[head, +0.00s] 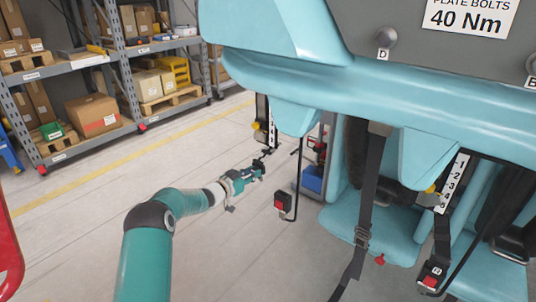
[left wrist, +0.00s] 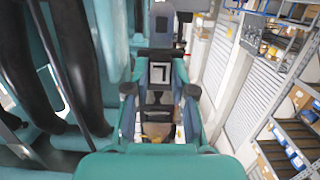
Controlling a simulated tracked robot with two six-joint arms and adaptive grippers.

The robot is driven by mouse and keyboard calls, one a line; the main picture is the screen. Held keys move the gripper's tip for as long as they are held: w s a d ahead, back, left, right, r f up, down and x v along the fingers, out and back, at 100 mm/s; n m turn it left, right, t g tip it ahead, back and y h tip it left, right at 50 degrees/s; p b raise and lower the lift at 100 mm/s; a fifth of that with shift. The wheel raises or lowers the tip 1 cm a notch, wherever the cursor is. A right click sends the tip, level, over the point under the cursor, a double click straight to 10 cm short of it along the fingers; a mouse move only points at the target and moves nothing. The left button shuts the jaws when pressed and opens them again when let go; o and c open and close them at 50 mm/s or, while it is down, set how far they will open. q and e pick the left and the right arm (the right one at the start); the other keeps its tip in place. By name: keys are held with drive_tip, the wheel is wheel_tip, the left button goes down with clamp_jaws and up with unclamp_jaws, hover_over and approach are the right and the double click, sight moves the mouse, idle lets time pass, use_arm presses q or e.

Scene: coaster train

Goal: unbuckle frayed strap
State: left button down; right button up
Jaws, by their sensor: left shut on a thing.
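My left gripper (head: 266,153) reaches in from the left under the teal seat row. It is shut on a dark piece at the lower end of a dark strap (head: 262,108) hanging there. In the left wrist view this dark piece (left wrist: 158,98) lies between the fingers, below a plate with a white corner mark (left wrist: 160,73). A buckle with a red button (head: 283,202) hangs on a thin cord just right of the gripper. A wide dark strap (head: 368,185) hangs farther right, and another red-button buckle (head: 432,275) hangs at lower right. I cannot tell fraying. My right gripper is out of view.
The teal seat shell (head: 400,95) overhangs the work area. A numbered white strip (head: 452,183) and a yellow knob (head: 431,189) are at right. Shelves with boxes (head: 95,115) stand at back left. The floor (head: 90,205) left of my arm is clear.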

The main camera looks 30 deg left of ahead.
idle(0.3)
use_arm(q)
wheel_tip(320, 180, down, 14)
drive_tip(key=b, duration=1)
drive_tip(key=shift+r, duration=0.15)
drive_tip(key=c, duration=0.9)
unclamp_jaws()
drive_tip(key=shift+s, duration=0.1)
drive_tip(key=s+r, duration=0.1)
drive_tip(key=s, duration=1)
drive_tip(key=shift+s+a+r, duration=0.25)
drive_tip(key=shift+s+a, duration=0.1)
drive_tip(key=shift+a, duration=0.1)
